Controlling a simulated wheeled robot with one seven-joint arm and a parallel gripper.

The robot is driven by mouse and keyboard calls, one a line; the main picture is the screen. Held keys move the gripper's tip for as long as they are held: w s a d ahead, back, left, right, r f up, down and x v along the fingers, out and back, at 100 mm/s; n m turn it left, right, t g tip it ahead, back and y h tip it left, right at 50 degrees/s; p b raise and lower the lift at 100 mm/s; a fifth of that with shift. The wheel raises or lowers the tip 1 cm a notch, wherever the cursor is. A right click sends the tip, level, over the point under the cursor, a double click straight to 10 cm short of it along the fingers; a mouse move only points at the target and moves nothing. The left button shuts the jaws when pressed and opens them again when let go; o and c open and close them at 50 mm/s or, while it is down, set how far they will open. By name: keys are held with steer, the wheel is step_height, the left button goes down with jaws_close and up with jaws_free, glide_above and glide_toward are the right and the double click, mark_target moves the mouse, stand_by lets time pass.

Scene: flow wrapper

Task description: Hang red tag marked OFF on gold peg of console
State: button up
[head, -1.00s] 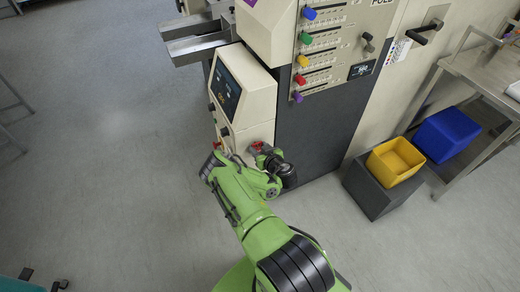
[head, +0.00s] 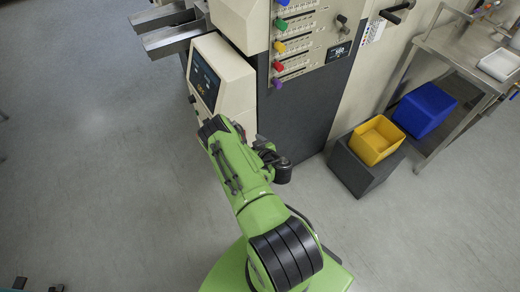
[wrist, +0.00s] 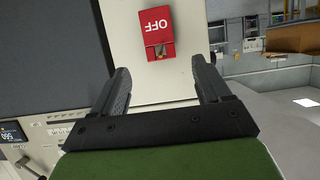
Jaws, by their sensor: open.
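The red tag marked OFF (wrist: 153,25) shows upside down in the wrist view, against the pale face of the console (wrist: 184,12). The gold peg (wrist: 155,51) shows at the tag's hole, at the end of the tag nearer my gripper in the picture. The tag appears to hang on it. My gripper (wrist: 159,68) is open and empty, its fingers apart and clear of the tag. In the head view the console (head: 227,72) stands ahead of my arm, which hides the tag, the peg and the fingers.
The machine's dark lower panel (head: 300,115) stands right of the console. A yellow bin (head: 376,140) on a dark box, a blue bin (head: 425,108) and a metal table (head: 455,50) are farther right. Metal rails (head: 165,38) jut out at upper left. The floor (head: 85,170) at left is clear.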

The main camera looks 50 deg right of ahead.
steer(key=p+v, duration=1)
steer(key=p, duration=0.2)
steer(key=shift+p, duration=0.4)
steer(key=shift+f, duration=0.1)
steer(key=shift+f, duration=0.1)
